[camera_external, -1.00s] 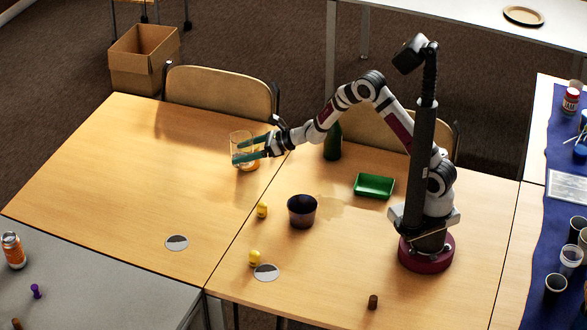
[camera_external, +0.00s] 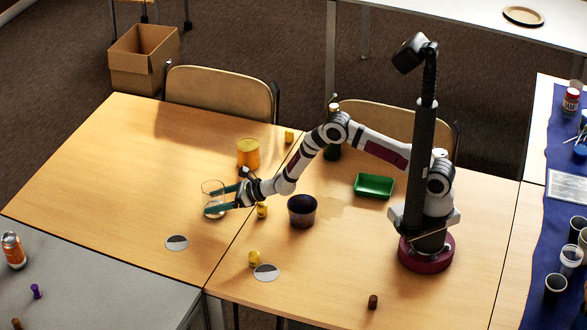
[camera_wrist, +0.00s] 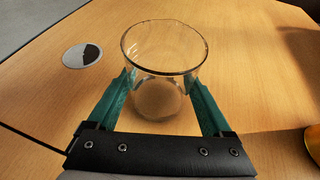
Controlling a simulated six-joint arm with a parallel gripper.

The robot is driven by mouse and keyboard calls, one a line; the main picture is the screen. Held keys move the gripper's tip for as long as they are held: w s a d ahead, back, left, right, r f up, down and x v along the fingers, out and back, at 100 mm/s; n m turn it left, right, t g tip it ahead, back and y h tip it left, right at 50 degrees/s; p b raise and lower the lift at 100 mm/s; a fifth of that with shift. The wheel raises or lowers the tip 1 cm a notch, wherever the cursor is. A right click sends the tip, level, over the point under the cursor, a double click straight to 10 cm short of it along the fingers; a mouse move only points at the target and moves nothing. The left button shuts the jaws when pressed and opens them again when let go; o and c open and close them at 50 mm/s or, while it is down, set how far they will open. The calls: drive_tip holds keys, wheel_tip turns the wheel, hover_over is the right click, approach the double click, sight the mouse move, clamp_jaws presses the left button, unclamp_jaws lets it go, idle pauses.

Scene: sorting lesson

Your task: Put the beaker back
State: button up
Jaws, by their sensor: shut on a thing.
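The clear glass beaker (camera_external: 213,191) is upright between the green fingers of my gripper (camera_external: 221,200), over the left wooden table. My gripper is shut on it. The beaker also shows in the wrist view (camera_wrist: 163,62), with a finger against each side, and it looks empty. I cannot tell whether its base touches the table. A round white-and-dark disc (camera_external: 177,243) lies flat on the table in front of the beaker; it also shows in the wrist view (camera_wrist: 82,56). A similar disc (camera_external: 266,272) lies on the right table.
An orange-yellow cup (camera_external: 248,153) stands behind my gripper. Small yellow pieces (camera_external: 254,259) stand around the tables. The left table's left part is clear.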

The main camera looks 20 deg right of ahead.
drive_tip(key=shift+f, duration=0.25)
drive_tip(key=o, duration=1.4)
drive_tip(key=shift+f, duration=0.15)
drive_tip(key=shift+c, duration=0.2)
